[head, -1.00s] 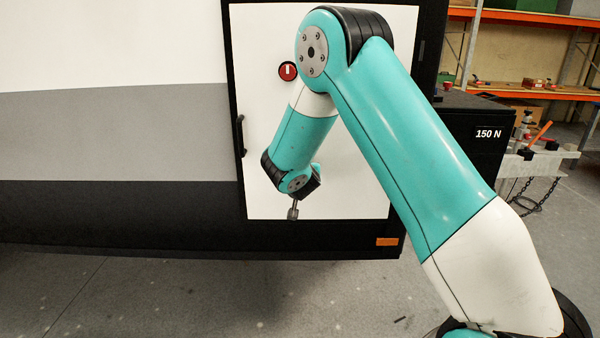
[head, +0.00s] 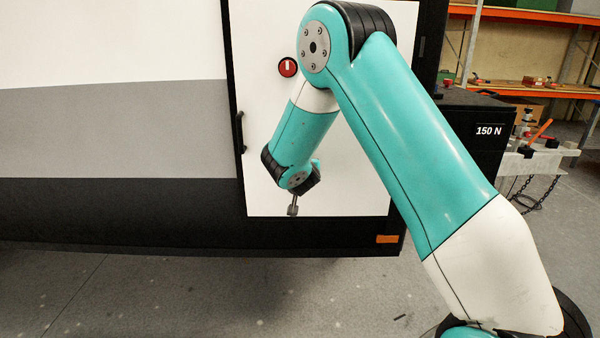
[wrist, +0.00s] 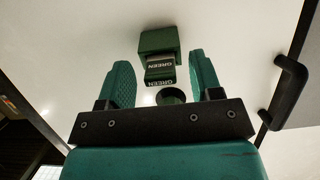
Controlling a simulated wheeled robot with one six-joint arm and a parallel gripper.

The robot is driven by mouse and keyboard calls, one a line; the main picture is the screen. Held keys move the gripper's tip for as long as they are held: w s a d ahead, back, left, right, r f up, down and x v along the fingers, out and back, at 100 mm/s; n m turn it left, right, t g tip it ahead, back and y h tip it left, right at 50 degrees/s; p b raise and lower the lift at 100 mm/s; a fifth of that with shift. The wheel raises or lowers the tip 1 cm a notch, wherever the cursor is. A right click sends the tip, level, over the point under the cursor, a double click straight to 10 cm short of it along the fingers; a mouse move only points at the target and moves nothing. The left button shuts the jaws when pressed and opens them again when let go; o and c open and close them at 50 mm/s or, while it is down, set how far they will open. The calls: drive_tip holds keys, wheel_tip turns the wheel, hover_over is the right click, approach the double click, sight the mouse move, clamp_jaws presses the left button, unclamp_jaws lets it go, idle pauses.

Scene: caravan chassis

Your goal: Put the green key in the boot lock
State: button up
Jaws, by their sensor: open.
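A green block-shaped piece marked GREEN (wrist: 158,40) shows in the wrist view against the white boot door (wrist: 90,40), just beyond and between my fingertips. I take this piece for the green key. A dark round part (wrist: 170,96) lies below it, partly hidden by my gripper's bar; I cannot tell if it is the lock. My gripper (wrist: 161,58) is open, its teal fingers apart on either side, with no clear contact. In the head view my arm hides the key and the fingers.
A red round knob with a white mark (head: 287,67) is on the door, left of my elbow. A black door handle (head: 240,132) is at the door's left edge; a handle also shows in the wrist view (wrist: 288,92). A black box marked 150 N (head: 489,133) stands at right.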

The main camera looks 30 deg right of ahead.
drive_tip(key=b+v, duration=0.5)
drive_tip(key=v, duration=1.1)
drive_tip(key=shift+s, duration=0.25)
drive_tip(key=shift+a, duration=0.1)
drive_tip(key=shift+c, duration=0.4)
